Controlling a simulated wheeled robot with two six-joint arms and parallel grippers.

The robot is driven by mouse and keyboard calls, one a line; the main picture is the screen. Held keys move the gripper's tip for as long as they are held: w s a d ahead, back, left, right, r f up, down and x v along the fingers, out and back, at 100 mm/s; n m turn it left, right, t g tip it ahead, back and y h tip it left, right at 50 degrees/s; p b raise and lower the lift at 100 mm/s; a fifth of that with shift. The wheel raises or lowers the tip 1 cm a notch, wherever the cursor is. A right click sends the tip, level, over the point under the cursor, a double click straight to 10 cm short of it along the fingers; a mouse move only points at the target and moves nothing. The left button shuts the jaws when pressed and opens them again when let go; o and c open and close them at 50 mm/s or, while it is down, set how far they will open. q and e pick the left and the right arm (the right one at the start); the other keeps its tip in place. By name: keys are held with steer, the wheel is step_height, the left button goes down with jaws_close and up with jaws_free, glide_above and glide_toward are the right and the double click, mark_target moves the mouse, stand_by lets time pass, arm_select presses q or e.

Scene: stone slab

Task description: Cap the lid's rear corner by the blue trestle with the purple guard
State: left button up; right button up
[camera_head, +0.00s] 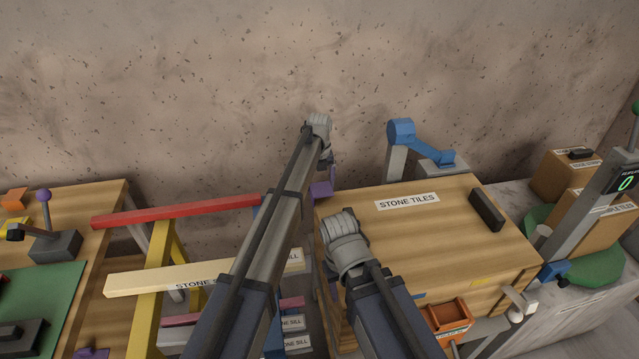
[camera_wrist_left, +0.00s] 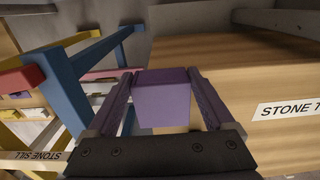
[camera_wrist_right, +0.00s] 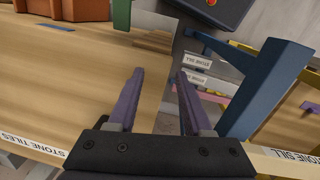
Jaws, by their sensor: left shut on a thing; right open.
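The purple guard (camera_head: 321,188) is at the rear left corner of the wooden lid (camera_head: 440,240) labelled STONE TILES. My left gripper (camera_head: 329,175) is shut on the guard, which also fills the space between its fingers in the left wrist view (camera_wrist_left: 163,100). The guard hides the lid's corner there, and I cannot tell whether it touches the lid. The blue trestle (camera_wrist_left: 62,90) stands left of the lid, mostly behind my left arm in the head view. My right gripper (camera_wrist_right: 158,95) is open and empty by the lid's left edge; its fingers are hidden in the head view.
A red bar (camera_head: 175,212) and a cream stone sill (camera_head: 180,275) lie across the yellow trestle (camera_head: 150,310). A dark handle (camera_head: 487,209) lies on the lid's right. A blue clamp-like arm (camera_head: 425,145) stands behind the lid. An orange tray (camera_head: 448,314) sits in front.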

arm_select(q)
steer(key=shift+f+b, duration=0.6)
steer(key=shift+f, duration=0.1)
arm_select(e)
steer(key=shift+f, duration=0.7)
arm_select(q)
steer(key=o, duration=1.1)
steer(key=shift+r, duration=0.15)
arm_select(e)
steer(key=shift+r, duration=0.2)
arm_select(q)
step_height(320, 180, up, 8)
steer(key=p, duration=0.8)
steer(key=shift+f, duration=0.2)
arm_select(e)
step_height(320, 180, up, 7)
steer(key=shift+r, duration=0.2)
